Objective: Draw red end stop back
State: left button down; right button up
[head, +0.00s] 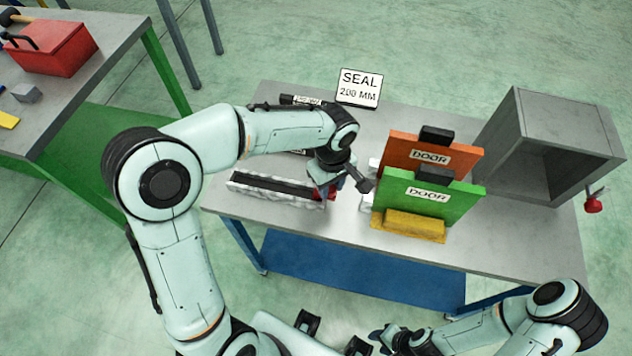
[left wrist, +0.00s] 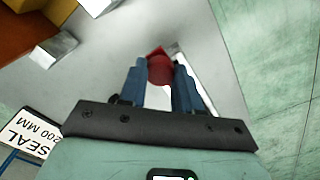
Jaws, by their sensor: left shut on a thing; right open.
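The red end stop (head: 330,195) is at the right end of the long rail fixture (head: 270,195), which has a dark strip along its middle and lies at the left of the grey table. My left gripper (head: 326,190) is over it, pointing down. In the left wrist view the red end stop (left wrist: 160,69) sits between the two blue fingers of my left gripper (left wrist: 160,75), which is shut on it. The arm hides part of the fixture's right end. My right gripper (head: 382,340) is open and empty in front of the table.
A green door (head: 405,198) and an orange door (head: 395,150) stand right of the fixture, with a yellow block (head: 415,225) in front. A grey open box (head: 535,110) is at the right. A "SEAL 200 MM" sign (head: 358,88) stands behind.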

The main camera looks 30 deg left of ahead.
pick_arm(q)
jog(key=shift+w+d, duration=0.15)
jog(key=shift+d, duration=0.6)
jog(key=c, duration=0.8)
grip_release()
pick_arm(e)
jog(key=shift+f, duration=0.15)
pick_arm(q)
notch_tip(320, 180, up, 13)
jog(key=shift+r+p, duration=0.2)
jog(key=shift+p, duration=0.55)
pick_arm(e)
jog(key=shift+w+r, duration=0.3)
jog(key=shift+r, duration=0.2)
jog(key=shift+w+r, duration=0.3)
jog(key=shift+r, duration=0.2)
